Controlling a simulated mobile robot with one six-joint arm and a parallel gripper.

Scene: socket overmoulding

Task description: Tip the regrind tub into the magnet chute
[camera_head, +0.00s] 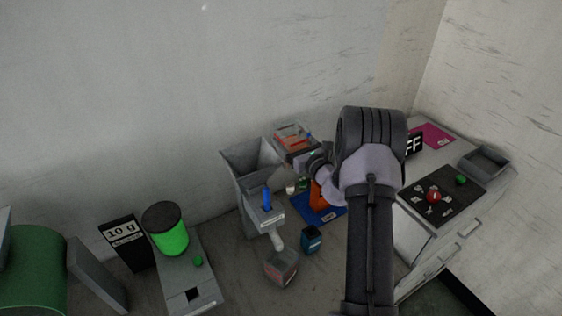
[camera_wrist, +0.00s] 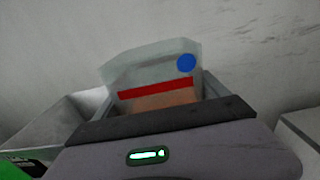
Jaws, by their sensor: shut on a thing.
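The regrind tub (camera_wrist: 150,72) is a translucent container with a red band, a blue round mark and orange material showing low in it. My gripper (camera_wrist: 155,98) is shut on it, with a grey finger on each side. In the head view the tub (camera_head: 293,134) is held up, just right of the magnet chute's top. The magnet chute (camera_head: 243,165) is a grey open hopper with a blue handle (camera_head: 266,197) on its front and a pale spout below. Part of its grey wall shows at the left in the wrist view (camera_wrist: 62,118). My arm hides part of the bench.
A clear bin (camera_head: 281,268) stands under the spout, with a dark blue container (camera_head: 312,239) to its right. A blue mat (camera_head: 322,213) with an orange item lies below my gripper. A green-filled cylinder (camera_head: 166,231) stands left. A panel with a red button (camera_head: 432,197) is right.

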